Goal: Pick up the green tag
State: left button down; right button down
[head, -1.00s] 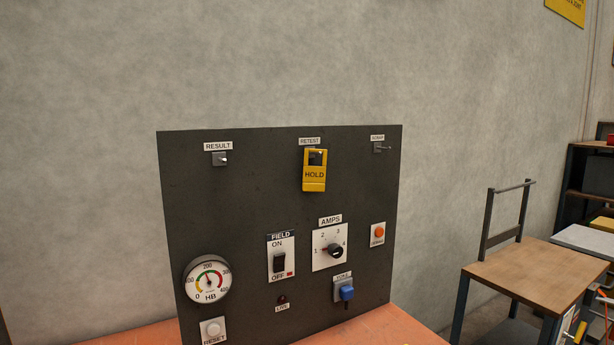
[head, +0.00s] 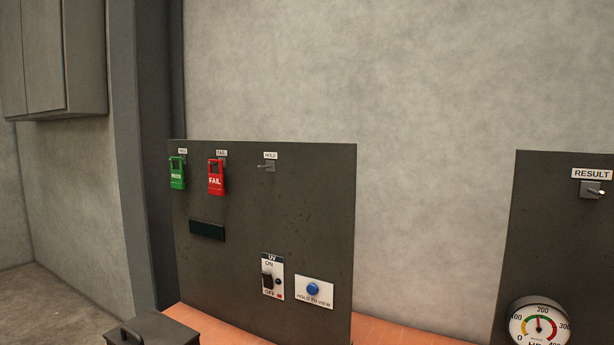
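The green tag (head: 177,175), lettered PASS, hangs at the upper left of a dark panel (head: 300,220), under a small white label. A red FAIL tag (head: 216,180) hangs just to its right. A bare hook (head: 267,167) labelled HOLD is further right on the same panel. Neither of my grippers shows in the head view.
The panel stands on an orange bench top (head: 375,331) and carries a UV switch (head: 267,280) and a blue button (head: 313,289). A second dark panel (head: 540,240) is at the right edge. A dark lidded box (head: 152,330) is at the lower left.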

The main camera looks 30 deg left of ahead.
aim_at(177, 175)
jog(key=u, duration=1.65)
jog(key=i+j, duration=0.15)
jog(key=j, duration=0.2)
jog(key=i+j, duration=0.2)
jog(key=j, duration=0.15)
jog(key=i+j, duration=0.15)
jog(key=j, duration=0.2)
